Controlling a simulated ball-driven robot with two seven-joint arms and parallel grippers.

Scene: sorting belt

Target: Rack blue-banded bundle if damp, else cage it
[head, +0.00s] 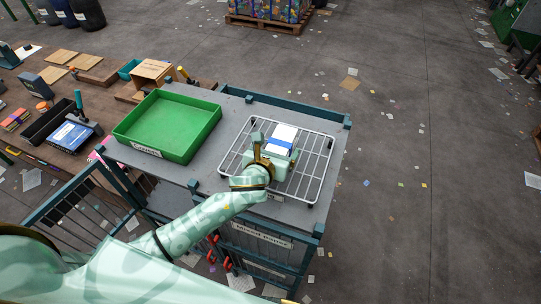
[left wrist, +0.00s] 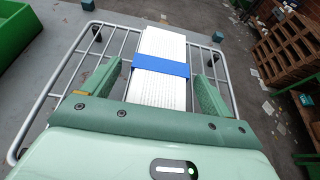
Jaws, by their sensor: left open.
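The blue-banded bundle (head: 284,135) is a white stack of paper with a blue band. It lies on the wire rack (head: 322,165), on the grey tabletop. In the left wrist view the bundle (left wrist: 160,95) is between the two green fingers of my left gripper (left wrist: 158,84). The fingers stand open on either side of it, with a visible gap on the right. A barred teal cage (head: 262,237) with a label stands below the tabletop's front edge. My right gripper is not in view.
A green labelled tray (head: 168,124) sits on the tabletop left of the rack. A brown workbench (head: 62,120) with boxes and tools stands further left. The floor to the right is open, with scattered paper scraps. A loaded pallet (head: 268,20) stands at the back.

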